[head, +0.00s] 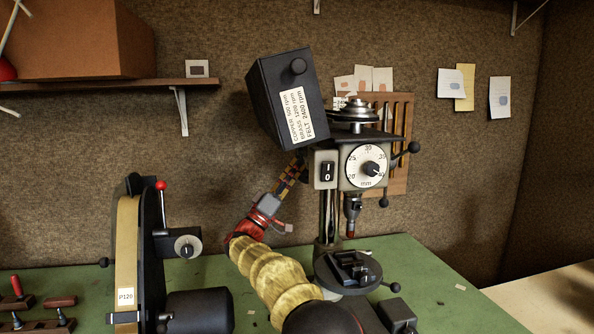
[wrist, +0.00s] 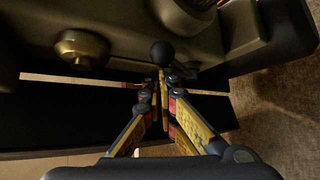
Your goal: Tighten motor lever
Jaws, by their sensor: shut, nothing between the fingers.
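A drill press (head: 365,165) stands on the green bench, its black belt cover (head: 285,100) swung up to show the stepped pulley (head: 354,112). In the wrist view, a black ball knob (wrist: 163,53), which looks like the motor lever's end, sits right at my fingertips under the press head. Whether the fingers touch it I cannot tell. My gripper (wrist: 160,84) is shut with nothing held. In the head view, my gripper (head: 293,168) reaches up to the left rear of the press head; its tips are partly hidden by the cover and head.
A belt grinder (head: 128,250) stands at left on the green bench (head: 450,280). The press's dial (head: 367,167), switch (head: 327,170) and round table (head: 348,270) are close to my arm. Small tools lie at front left. A shelf (head: 100,92) hangs on the wall.

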